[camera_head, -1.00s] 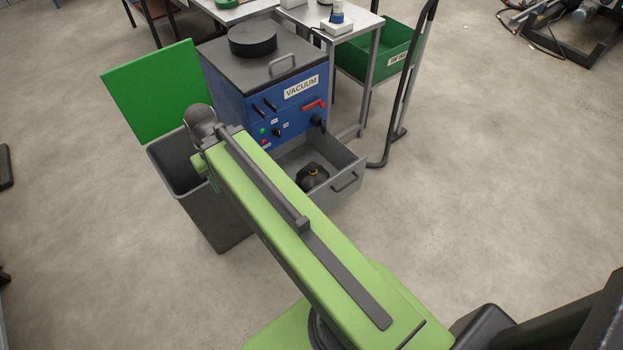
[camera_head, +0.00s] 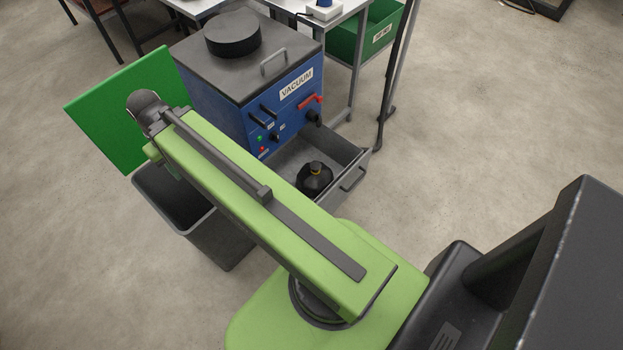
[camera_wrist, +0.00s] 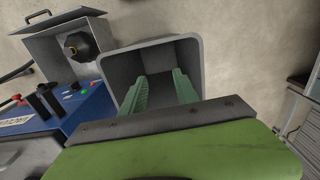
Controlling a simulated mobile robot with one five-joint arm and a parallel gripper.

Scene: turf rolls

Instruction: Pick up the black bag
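In the wrist view the bag (camera_wrist: 80,46) lies in the drawer at the upper left. My gripper (camera_wrist: 160,86) shows two green fingers spread apart with nothing between them. It is over or near the grey bin, to the right of the bag in that view.
The open grey bin (camera_head: 222,235) stands left of the drawer, empty as far as I see, with its green lid (camera_head: 125,112) raised. Tables and a green crate (camera_head: 365,35) stand behind the machine. The floor to the right is clear.

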